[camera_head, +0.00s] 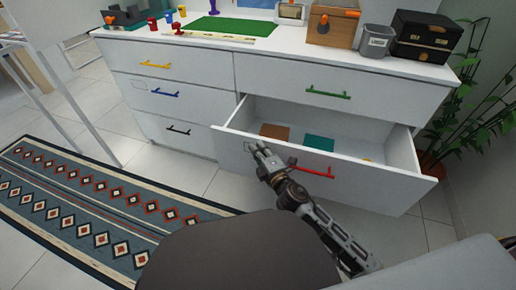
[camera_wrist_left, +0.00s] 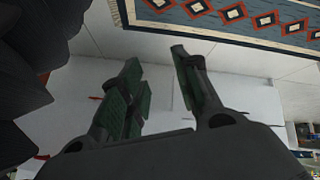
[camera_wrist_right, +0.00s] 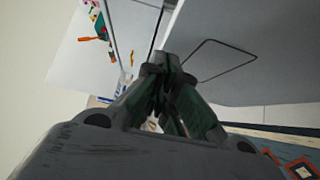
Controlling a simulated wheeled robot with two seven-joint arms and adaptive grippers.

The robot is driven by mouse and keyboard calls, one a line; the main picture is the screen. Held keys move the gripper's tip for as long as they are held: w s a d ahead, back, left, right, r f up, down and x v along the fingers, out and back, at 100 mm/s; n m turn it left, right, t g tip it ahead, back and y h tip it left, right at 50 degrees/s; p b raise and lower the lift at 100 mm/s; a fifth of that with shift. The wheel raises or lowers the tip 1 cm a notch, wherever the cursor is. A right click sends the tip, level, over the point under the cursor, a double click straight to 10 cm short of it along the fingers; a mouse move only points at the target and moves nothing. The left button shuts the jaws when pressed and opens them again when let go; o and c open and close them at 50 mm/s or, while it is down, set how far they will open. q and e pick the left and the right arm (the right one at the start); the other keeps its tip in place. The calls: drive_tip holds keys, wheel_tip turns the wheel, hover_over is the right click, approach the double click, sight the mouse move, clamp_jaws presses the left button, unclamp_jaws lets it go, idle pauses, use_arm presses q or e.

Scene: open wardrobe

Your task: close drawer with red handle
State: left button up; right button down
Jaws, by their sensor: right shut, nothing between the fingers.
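The drawer with the red handle (camera_head: 230,146) is pulled well out at the lower right of the white cabinet. Its red handle (camera_head: 312,170) sits on the front panel. A brown item (camera_head: 275,131) and a teal item (camera_head: 319,143) lie inside. My right gripper (camera_head: 258,147) is shut and empty in front of the panel, left of the handle; I cannot tell whether it touches. In the right wrist view its fingertips (camera_wrist_right: 163,62) meet near a pale panel with a thin dark outline (camera_wrist_right: 218,60). My left gripper (camera_wrist_left: 155,60) is open and empty in the left wrist view.
The green-handle drawer (camera_head: 385,100) above is shut, as are the yellow, blue and black-handle drawers (camera_head: 178,129) at left. The top holds a wooden box (camera_head: 331,28), a grey bin (camera_head: 376,42) and a black case (camera_head: 425,38). A plant (camera_head: 484,100) stands right; a rug (camera_head: 90,215) lies left.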

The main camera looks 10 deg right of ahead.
sight(266, 142)
use_arm(q)
drive_tip(key=shift+s, duration=0.1)
use_arm(e)
drive_tip(key=shift+w, duration=0.1)
